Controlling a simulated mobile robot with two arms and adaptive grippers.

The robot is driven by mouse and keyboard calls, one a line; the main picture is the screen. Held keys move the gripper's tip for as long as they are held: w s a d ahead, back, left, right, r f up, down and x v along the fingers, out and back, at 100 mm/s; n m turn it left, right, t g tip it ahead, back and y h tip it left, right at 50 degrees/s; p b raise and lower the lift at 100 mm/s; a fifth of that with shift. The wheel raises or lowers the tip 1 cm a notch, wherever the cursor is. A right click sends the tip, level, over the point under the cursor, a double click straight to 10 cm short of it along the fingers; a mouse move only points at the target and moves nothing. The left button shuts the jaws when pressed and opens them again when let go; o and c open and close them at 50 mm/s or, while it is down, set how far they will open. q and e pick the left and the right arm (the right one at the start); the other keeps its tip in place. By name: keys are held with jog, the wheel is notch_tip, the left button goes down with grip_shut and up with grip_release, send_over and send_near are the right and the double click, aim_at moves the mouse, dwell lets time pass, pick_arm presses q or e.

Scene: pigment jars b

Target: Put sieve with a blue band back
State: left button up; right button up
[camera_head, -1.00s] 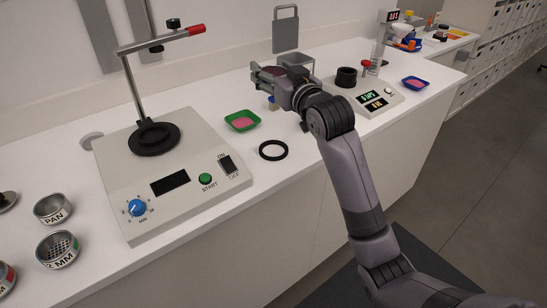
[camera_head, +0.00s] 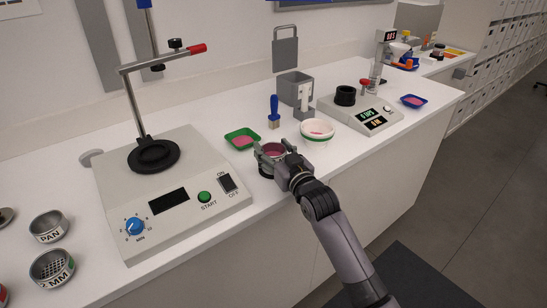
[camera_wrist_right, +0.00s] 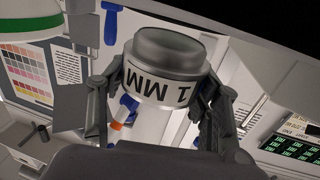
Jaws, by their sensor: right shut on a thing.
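A round metal sieve is held in my right gripper (camera_head: 270,153). In the wrist view the sieve (camera_wrist_right: 166,68) has a white label reading "1 MM", upside down in the picture. A blue patch shows beside the label; I cannot tell whether it is the band. My right gripper's fingers are shut around the sieve's sides. In the head view the sieve (camera_head: 273,149) shows something pink inside its rim. It is over or at the black ring (camera_head: 265,172), which is mostly hidden; I cannot tell whether they touch. My left gripper is not in view.
A green tray (camera_head: 231,143) with pink powder and a white bowl (camera_head: 317,138) flank the sieve. A blue-handled brush (camera_head: 274,106) stands behind. The shaker machine (camera_head: 200,222) is left; PAN (camera_head: 48,237) and 2 MM (camera_head: 54,277) sieves lie beyond it. A scale (camera_head: 380,122) is right.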

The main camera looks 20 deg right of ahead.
jog(key=shift+f, duration=1.25)
jog(key=o, duration=1.2)
jog(key=shift+f, duration=0.15)
jog(key=shift+s, duration=0.1)
jog(key=s+d, duration=0.1)
jog(key=s, duration=1)
jog(key=shift+s+d+b, duration=0.3)
jog(key=shift+s+d, duration=0.05)
jog(key=shift+d, duration=0.05)
